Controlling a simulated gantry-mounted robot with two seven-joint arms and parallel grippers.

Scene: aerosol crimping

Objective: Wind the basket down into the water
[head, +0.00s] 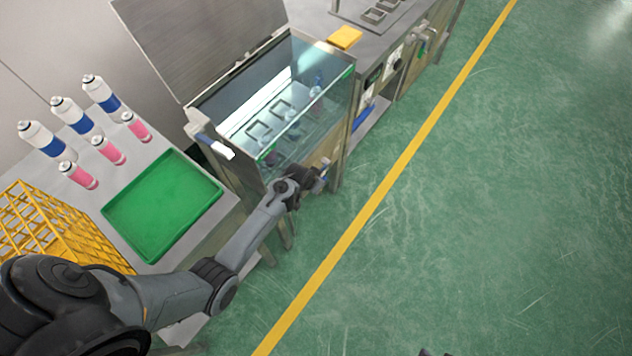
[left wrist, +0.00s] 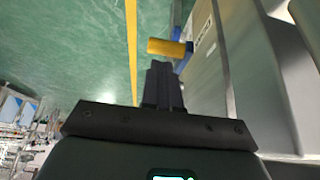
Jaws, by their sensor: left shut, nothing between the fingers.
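The open tank (head: 232,167) has clear walls with green edges and stands at upper middle in the head view. Inside it I see square grey frames (head: 258,130) and a blue-and-pink can (head: 317,92). I cannot make out the basket's outline or its height against the water. My left gripper (head: 322,176) is at the tank's front side, low, shut and empty. In the left wrist view its closed fingers (left wrist: 164,72) point toward a yellow handle grip (left wrist: 165,46) on a blue arm (left wrist: 184,55). Whether they touch is unclear. My right gripper is not in view.
A green tray (head: 165,205), several blue-banded and pink cans (head: 78,175) and a yellow wire rack (head: 45,225) stand on the bench at left. Another machine (head: 385,40) adjoins at upper right.

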